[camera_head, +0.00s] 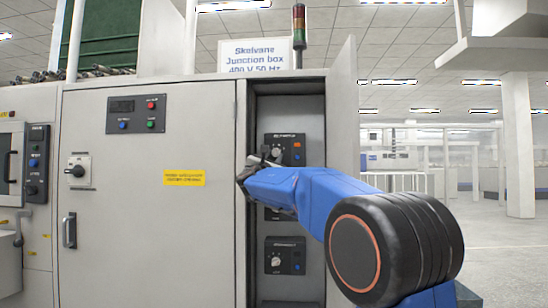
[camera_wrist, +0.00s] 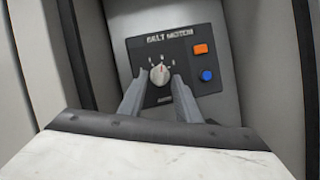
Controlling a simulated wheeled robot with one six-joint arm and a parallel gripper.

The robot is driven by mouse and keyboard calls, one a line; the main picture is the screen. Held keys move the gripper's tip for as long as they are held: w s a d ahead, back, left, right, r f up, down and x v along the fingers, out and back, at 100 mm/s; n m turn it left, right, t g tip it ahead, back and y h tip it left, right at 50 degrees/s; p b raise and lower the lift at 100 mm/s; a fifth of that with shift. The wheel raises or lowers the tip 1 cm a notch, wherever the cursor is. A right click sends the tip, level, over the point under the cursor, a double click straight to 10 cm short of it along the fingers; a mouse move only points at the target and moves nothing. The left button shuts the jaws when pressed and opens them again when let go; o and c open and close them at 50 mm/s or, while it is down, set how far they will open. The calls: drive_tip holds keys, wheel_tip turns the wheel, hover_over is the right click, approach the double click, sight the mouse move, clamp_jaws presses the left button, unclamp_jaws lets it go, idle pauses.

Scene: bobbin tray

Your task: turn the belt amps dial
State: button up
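The dial (camera_wrist: 159,75) is a round pale knob with a pointer, on a dark panel (camera_wrist: 207,46) that reads BELT MOTOR in the wrist view. Marks surround the dial; they are too small to read. My gripper (camera_wrist: 160,77) is open, with one finger to the left and one to the right of the dial. I cannot tell whether either finger touches it. In the head view my gripper (camera_head: 255,163) reaches into the open cabinet bay at the upper panel (camera_head: 297,142), partly covering it. The dial (camera_head: 277,152) shows there beside the gripper.
An orange button (camera_wrist: 201,48) and a blue button (camera_wrist: 207,75) sit right of the dial. The open cabinet door (camera_head: 344,110) stands to the right of the bay. A lower panel (camera_head: 298,257) has its own knob; another panel is mostly hidden behind my arm.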

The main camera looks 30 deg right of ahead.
drive_tip(key=shift+w+d+r, duration=0.2)
drive_tip(key=shift+w+d, duration=0.2)
drive_tip(key=shift+w, duration=0.05)
clamp_jaws()
drive_tip(key=shift+m, duration=0.3)
drive_tip(key=m+g, duration=0.1)
drive_tip(key=m, duration=0.1)
drive_tip(key=m+g+h, duration=0.1)
drive_tip(key=m, duration=0.1)
drive_tip(key=shift+w+a+r+m, duration=0.1)
drive_tip(key=shift+a+m, duration=0.1)
drive_tip(key=shift+m, duration=0.1)
drive_tip(key=shift+a+r+m+g+h, duration=0.15)
drive_tip(key=shift+m+g, duration=0.5)
drive_tip(key=shift+m, duration=0.6)
drive_tip(key=shift+d+m+g+h, duration=0.15)
drive_tip(key=shift+m+g, duration=0.5)
drive_tip(key=shift+m, duration=0.6)
